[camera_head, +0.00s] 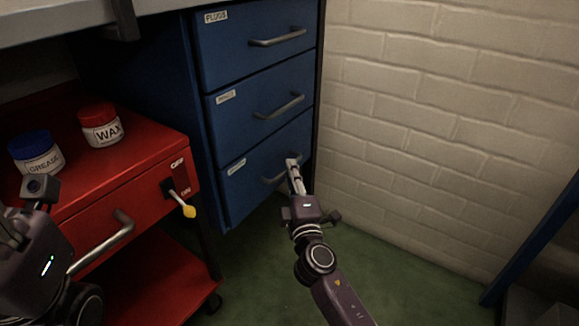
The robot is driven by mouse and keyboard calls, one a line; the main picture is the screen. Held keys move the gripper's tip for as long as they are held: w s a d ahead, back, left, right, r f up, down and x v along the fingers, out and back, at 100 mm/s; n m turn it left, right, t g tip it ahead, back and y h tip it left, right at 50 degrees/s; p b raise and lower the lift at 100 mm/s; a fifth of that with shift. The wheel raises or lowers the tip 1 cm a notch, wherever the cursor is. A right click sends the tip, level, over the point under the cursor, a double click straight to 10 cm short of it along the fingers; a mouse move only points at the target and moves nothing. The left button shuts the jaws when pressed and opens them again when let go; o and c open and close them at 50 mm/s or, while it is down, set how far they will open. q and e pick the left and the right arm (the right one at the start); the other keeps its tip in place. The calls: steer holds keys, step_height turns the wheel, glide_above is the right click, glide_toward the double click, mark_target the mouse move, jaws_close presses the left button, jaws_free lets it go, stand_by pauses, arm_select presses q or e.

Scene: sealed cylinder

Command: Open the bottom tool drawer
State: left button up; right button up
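The bottom tool drawer (240,183) is the lowest of three blue drawers in the cabinet. Its front looks level with the drawers above. Its grey bar handle (272,181) is partly hidden behind my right gripper. My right gripper (293,163) reaches up from below, with its fingertips at the right part of this handle. I cannot tell whether the fingers are closed on the handle or only beside it. My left gripper is at the left edge, over the red cart; only its purple body shows clearly, and its fingers are cut off or unclear.
A white brick wall (450,130) closes the right side. Green floor (410,280) lies clear below.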

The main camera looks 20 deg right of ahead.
steer(key=shift+w+d+r, duration=0.15)
steer(key=shift+w+d, duration=0.05)
steer(key=shift+w, duration=0.9)
jaws_close()
